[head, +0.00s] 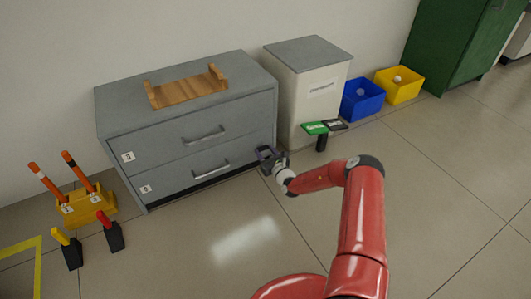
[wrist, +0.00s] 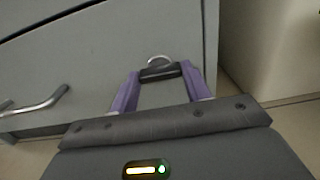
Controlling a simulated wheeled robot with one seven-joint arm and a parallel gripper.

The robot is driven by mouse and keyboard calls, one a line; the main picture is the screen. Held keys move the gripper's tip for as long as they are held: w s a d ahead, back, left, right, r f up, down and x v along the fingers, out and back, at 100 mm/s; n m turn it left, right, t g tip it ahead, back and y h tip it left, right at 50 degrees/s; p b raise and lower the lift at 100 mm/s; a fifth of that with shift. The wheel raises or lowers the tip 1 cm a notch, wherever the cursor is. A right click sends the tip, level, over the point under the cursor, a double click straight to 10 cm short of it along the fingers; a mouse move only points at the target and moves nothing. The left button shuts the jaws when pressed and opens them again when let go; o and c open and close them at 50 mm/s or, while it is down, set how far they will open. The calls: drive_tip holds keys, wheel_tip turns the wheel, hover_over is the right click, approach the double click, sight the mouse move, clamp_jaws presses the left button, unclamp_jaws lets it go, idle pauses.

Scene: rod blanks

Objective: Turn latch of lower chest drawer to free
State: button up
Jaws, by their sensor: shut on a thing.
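The grey chest (head: 185,108) stands against the wall with two drawers, one above the other. The lower drawer (head: 170,181) looks closed and has a bar handle (head: 211,170); a handle also shows at the left in the wrist view (wrist: 38,106). My gripper (head: 267,154) is at the right end of the lower drawer front. In the wrist view its purple fingers (wrist: 160,78) are shut on the dark bar of the latch (wrist: 160,72), with a pale round rim behind it. The bar looks roughly level across the picture. The head view hides the latch behind my gripper.
Blue (head: 362,99) and yellow (head: 399,84) boxes stand farther right. A yellow rack (head: 88,206) with orange-handled rods is at left.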

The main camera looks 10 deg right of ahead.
drive_tip(key=shift+m, duration=0.3)
drive_tip(key=m, duration=0.3)
drive_tip(key=shift+m+p, duration=0.35)
drive_tip(key=shift+m, duration=0.05)
drive_tip(key=m, duration=0.4)
drive_tip(key=shift+m, duration=0.3)
drive_tip(key=m, duration=0.4)
drive_tip(key=shift+f, duration=0.1)
drive_tip(key=m, duration=0.4)
drive_tip(key=shift+m, duration=0.3)
drive_tip(key=o, duration=1)
